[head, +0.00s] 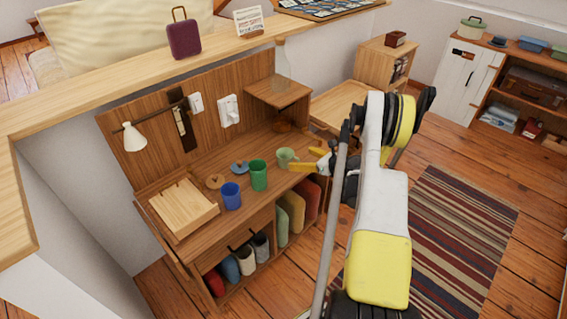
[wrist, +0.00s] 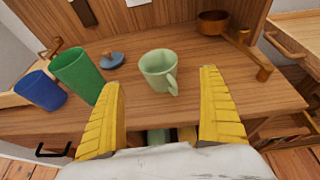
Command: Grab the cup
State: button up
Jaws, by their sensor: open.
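A pale green cup (wrist: 157,70) with a handle stands upright on the wooden desk. It also shows in the head view (head: 286,158), near the desk's front edge. My gripper (wrist: 163,105) is open and empty, its yellow fingers pointing at the cup from the front. The cup lies beyond the fingertips, roughly centred between them, with its handle toward the right finger. In the head view my gripper (head: 318,165) is just right of the cup. A dark green cup (wrist: 78,74) and a blue cup (wrist: 40,90) stand to the left of the pale green cup.
A blue lid-like disc (wrist: 113,59) lies behind the cups. A brown bowl (wrist: 212,22) and a wooden piece with pegs (wrist: 245,50) are at the back right. Desk surface around the pale green cup is clear.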

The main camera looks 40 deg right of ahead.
aim_at(280, 154)
jog(key=b+x, duration=0.3)
jog(key=x, duration=0.6)
jog(key=shift+s+a+b, duration=0.1)
jog(key=shift+a+b, duration=0.05)
jog(key=shift+b, duration=0.25)
jog(key=shift+r, duration=0.15)
jog(key=c, duration=1.4)
